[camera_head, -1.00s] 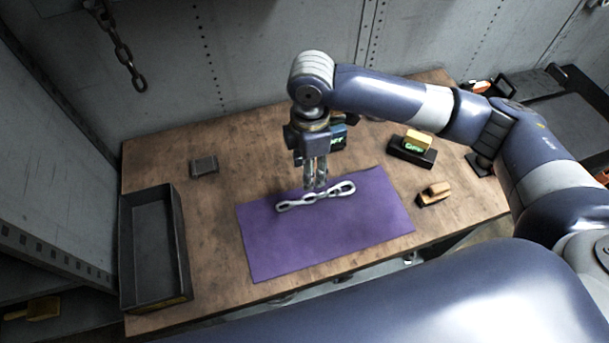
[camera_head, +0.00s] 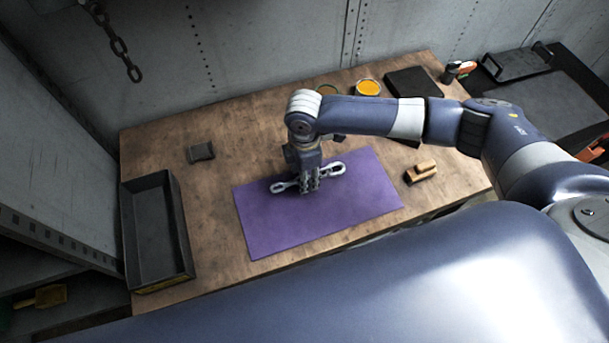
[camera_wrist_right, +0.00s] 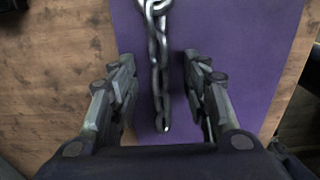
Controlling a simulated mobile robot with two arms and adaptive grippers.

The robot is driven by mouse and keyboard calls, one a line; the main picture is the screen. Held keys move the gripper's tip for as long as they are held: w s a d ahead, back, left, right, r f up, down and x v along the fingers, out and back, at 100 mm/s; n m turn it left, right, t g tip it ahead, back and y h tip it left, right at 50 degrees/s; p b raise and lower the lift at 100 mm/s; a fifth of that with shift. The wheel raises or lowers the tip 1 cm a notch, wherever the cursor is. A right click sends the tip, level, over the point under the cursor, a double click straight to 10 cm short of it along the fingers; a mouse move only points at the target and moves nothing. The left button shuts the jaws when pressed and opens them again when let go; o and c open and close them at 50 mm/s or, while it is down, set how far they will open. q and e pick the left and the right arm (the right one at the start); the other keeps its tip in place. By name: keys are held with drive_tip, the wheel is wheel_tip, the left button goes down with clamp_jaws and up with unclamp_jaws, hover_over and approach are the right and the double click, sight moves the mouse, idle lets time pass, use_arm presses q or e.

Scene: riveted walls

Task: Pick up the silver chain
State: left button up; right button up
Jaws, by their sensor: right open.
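The silver chain (camera_head: 331,170) lies on a purple mat (camera_head: 270,229) on the wooden table. My right gripper (camera_head: 310,188) is low over the middle of the chain and hides part of it in the head view. In the right wrist view the chain (camera_wrist_right: 157,60) runs from the top edge down between the two fingers. The right gripper (camera_wrist_right: 162,92) is open, with one finger on each side of the chain and a gap on both sides. I cannot tell whether the fingertips touch the mat. My left gripper is not in view.
An empty dark tray (camera_head: 157,233) stands at the table's left edge. A small dark block (camera_head: 201,151) lies behind the mat. A wooden brush-like piece (camera_head: 421,172) lies right of the mat. A yellow-filled round dish (camera_head: 368,88) and a black flat case (camera_head: 413,83) are at the back right.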

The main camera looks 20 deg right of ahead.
drive_tip(key=shift+c, duration=0.8)
drive_tip(key=c, duration=0.5)
clamp_jaws()
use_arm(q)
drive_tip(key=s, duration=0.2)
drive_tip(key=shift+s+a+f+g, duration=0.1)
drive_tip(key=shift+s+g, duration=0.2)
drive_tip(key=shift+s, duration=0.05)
use_arm(e)
drive_tip(key=shift+r, duration=0.1)
